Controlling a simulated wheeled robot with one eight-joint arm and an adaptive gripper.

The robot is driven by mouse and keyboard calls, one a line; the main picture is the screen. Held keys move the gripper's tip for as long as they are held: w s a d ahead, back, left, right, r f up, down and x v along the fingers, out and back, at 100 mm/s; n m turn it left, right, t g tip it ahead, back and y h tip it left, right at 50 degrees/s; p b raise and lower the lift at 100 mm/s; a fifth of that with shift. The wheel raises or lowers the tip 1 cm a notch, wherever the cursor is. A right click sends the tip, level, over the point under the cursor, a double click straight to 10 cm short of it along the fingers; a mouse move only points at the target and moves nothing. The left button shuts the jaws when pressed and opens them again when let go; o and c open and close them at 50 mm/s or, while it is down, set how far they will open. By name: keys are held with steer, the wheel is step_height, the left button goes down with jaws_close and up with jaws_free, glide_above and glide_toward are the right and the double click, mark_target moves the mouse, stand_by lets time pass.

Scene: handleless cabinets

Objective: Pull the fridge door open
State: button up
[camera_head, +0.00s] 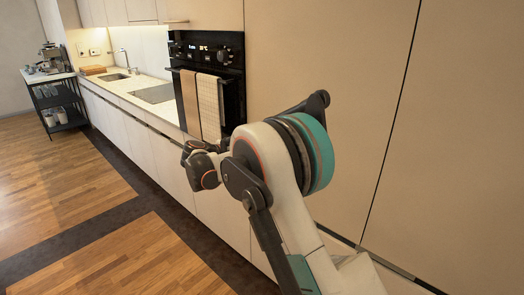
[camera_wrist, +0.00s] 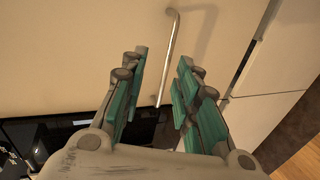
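A beige panel door (camera_wrist: 85,50) fills much of the wrist view. I cannot tell for certain that it is the fridge door. A silver bar handle (camera_wrist: 169,55) stands out from it and runs down the picture between my fingers. My gripper (camera_wrist: 163,68) is open, with teal pads on both sides of the bar in the picture. No finger is seen to press on the bar, and its depth between the pads is unclear. In the head view, tall beige panels (camera_head: 330,60) stand behind my arm, which hides part of them. The fingers cannot be made out there.
A black oven (camera_head: 207,52) with two hanging towels (camera_head: 202,105) is left of the tall panels. A counter (camera_head: 130,87) with a sink runs farther left, and a dark trolley (camera_head: 57,100) stands at the far end. The wooden floor (camera_head: 60,180) at left is clear.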

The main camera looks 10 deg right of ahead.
steer(key=w+a+f+h, duration=0.1)
steer(key=w+a+f, duration=0.2)
steer(key=f, duration=0.1)
steer(key=shift+t, duration=0.4)
steer(key=b+x, duration=0.1)
steer(key=x, duration=0.5)
steer(key=b+x, duration=0.2)
steer(key=x, duration=0.5)
steer(key=shift+w+d+r, duration=0.1)
steer(key=shift+r, duration=0.15)
steer(key=shift+c, duration=0.3)
jaws_close()
